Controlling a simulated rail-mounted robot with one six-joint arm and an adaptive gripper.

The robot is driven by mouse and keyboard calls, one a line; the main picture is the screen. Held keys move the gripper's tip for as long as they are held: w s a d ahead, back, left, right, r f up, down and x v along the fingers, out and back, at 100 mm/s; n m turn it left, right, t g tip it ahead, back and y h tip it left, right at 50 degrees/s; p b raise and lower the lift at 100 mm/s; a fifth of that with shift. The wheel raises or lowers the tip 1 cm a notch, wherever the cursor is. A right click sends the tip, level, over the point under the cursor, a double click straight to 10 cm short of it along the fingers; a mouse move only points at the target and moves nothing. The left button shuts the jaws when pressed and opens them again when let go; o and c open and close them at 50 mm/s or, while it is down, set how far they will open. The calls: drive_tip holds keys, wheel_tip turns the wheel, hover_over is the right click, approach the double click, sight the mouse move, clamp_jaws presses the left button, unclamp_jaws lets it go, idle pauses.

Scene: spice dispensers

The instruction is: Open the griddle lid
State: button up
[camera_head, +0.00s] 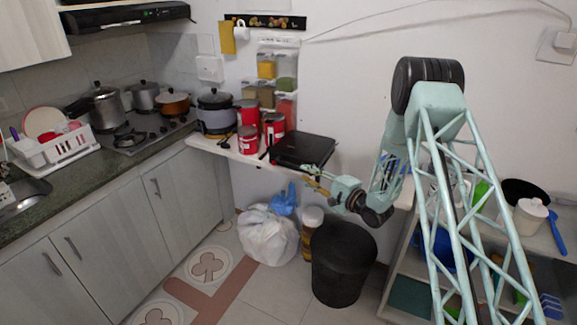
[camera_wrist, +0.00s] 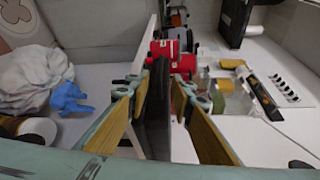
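The griddle (camera_head: 303,148) is a flat black appliance on the white shelf against the wall, and its lid looks closed. In the wrist view the black griddle (camera_wrist: 158,112) shows edge-on as a dark slab between my fingers. My gripper (camera_head: 312,178) is just in front of the griddle's right front edge. In the wrist view my gripper (camera_wrist: 163,108) is open, its yellowish fingers spread on either side of the slab with gaps visible. I cannot tell how far the fingertips reach over the griddle. The handle cannot be made out.
Red canisters (camera_head: 248,139) stand left of the griddle, with a rice cooker (camera_head: 215,112) beyond them. Spice dispensers (camera_head: 266,68) hang on the wall above. A white bag (camera_head: 268,236) and a black bin (camera_head: 342,265) stand on the floor below. Open floor lies in front.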

sight(291, 165)
drive_tip(key=b+x, duration=0.1)
drive_tip(key=x, duration=1)
drive_tip(key=shift+w+a, duration=0.25)
drive_tip(key=shift+w, duration=0.05)
clamp_jaws()
